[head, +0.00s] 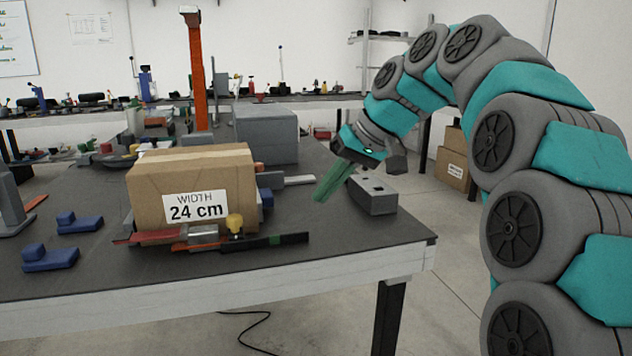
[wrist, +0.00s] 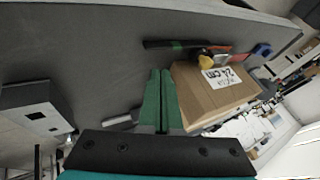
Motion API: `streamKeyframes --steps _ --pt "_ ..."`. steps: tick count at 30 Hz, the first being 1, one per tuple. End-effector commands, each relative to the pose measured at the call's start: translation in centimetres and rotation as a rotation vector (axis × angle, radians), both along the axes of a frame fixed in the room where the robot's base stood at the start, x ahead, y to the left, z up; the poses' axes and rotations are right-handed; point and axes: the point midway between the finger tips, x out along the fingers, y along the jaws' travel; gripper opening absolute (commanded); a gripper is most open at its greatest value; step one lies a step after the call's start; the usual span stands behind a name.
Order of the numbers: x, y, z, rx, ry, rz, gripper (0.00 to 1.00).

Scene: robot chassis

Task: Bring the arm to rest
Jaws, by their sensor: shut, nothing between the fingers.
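My gripper (head: 322,196) hangs at the end of my arched grey and teal arm, over the right part of the dark workbench (head: 340,262). Its green fingers point down and to the left and are shut with nothing between them. In the wrist view the fingers (wrist: 161,78) lie side by side. The gripper is to the right of a cardboard box (head: 150,205) labelled "WIDTH 24 cm" and looks apart from it. A grey block with holes (head: 372,196) is just right of the fingers in the head view; I cannot tell the exact gap.
A dark bar (head: 285,240), red-handled tools and a yellow knob (head: 234,223) lie before the box. Blue clamps (head: 50,259) are at left, a large grey case (head: 267,132) and an orange post (head: 197,75) behind. The bench's front right top is clear.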

Motion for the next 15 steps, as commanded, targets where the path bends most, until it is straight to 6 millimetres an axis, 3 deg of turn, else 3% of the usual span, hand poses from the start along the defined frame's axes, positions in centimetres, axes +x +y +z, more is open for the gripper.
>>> streamKeyframes --steps 8,15 --pt "-2.6 -0.5 -2.2 -0.038 0.054 -0.032 0.00" --pt "-6.6 -1.4 -6.0 -0.103 0.131 -0.079 0.00"
